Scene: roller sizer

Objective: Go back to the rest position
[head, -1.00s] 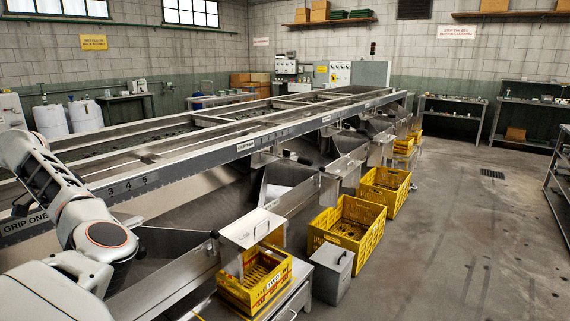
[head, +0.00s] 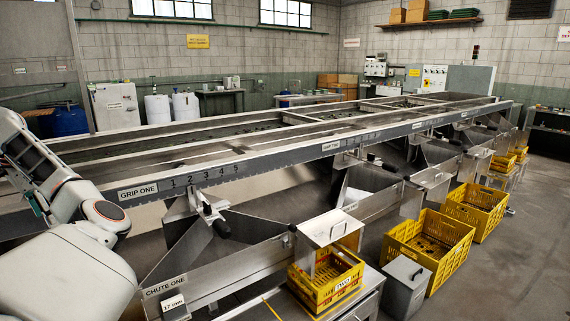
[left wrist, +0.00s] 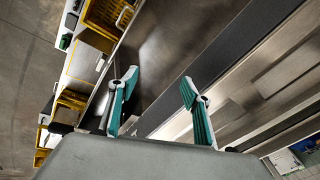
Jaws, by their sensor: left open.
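My left arm comes in at the left edge of the head view, in front of the long steel roller sizer (head: 330,146). My left gripper (left wrist: 159,84) shows in the left wrist view with its two teal fingers spread apart and nothing between them. Below it there lie the machine's steel surfaces and a dark rail. In the head view the gripper is mostly hidden behind the arm. My right gripper is in neither current view.
A yellow crate (head: 322,293) stands under a steel chute at the front, with another yellow crate (head: 427,276) further right. A grey lidded bin (head: 405,290) stands between them. A chute labelled "CHUTE ONE" (head: 165,285) is close to my arm. Open floor lies at the right.

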